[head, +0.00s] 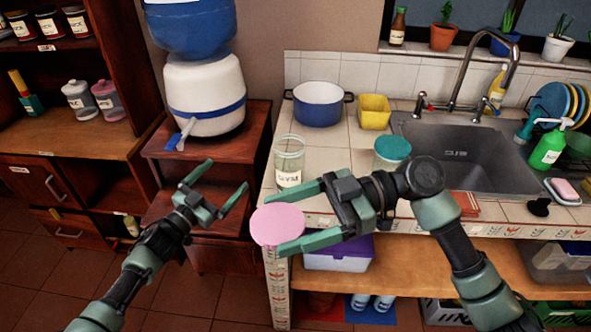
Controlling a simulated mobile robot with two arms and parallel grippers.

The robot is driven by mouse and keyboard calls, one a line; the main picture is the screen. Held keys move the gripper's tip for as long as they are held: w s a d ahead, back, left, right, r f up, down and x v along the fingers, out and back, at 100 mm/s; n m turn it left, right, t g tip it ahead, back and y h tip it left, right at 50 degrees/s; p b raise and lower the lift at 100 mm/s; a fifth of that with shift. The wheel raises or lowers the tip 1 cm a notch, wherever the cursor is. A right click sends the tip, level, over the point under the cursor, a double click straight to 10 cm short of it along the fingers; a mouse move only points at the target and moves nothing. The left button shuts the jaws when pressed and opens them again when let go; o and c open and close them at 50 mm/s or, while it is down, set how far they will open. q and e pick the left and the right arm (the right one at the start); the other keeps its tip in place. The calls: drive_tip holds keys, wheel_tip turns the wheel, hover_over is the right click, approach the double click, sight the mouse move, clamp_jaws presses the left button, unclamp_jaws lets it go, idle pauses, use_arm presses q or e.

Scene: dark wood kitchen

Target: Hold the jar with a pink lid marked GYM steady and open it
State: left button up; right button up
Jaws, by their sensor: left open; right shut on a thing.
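The clear glass jar marked GYM (288,163) stands upright on the tiled counter near its left edge, with its mouth uncovered. The round pink lid (275,226) is apart from the jar, in front of it and lower in the picture. My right gripper (278,225) is shut on the pink lid, a finger on either side of it. My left gripper (228,177) is open and empty, left of the jar, in front of the wooden stand. It does not touch the jar.
A teal-lidded jar (392,149) stands behind my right arm. A blue pot (318,103), a yellow container (375,111) and the sink (455,150) are further back. A water dispenser (204,95) stands on the wooden stand (213,167). Bare counter shows between jar and pot.

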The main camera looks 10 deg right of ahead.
use_arm(q)
drive_tip(key=s+d+r+m+g+h, duration=0.2)
drive_tip(key=d+r+m+g+h, duration=0.15)
drive_tip(key=d+r, duration=0.4)
drive_tip(key=s+d+r+m+g+h, duration=0.2)
drive_tip(key=d+r+m+g+h, duration=0.15)
drive_tip(key=r, duration=0.65)
drive_tip(key=s+d+r+m+g, duration=1)
drive_tip(key=s+r+g, duration=0.1)
drive_tip(key=s+r, duration=0.15)
drive_tip(key=s+d+m+g+y, duration=0.2)
drive_tip(key=s+m+y, duration=0.4)
drive_tip(key=s+y, duration=0.75)
drive_tip(key=n+t+y, duration=0.3)
drive_tip(key=t+y, duration=0.4)
drive_tip(key=t, duration=0.1)
approach(281, 222)
wheel_tip(281, 222, up, 3)
drive_tip(key=s+d, duration=0.2)
drive_tip(key=t, duration=0.1)
drive_tip(key=shift+y, duration=0.35)
drive_tip(key=x, duration=0.8)
drive_tip(key=a+x, duration=0.1)
drive_tip(key=x, duration=0.3)
drive_tip(key=shift+w+r, duration=0.1)
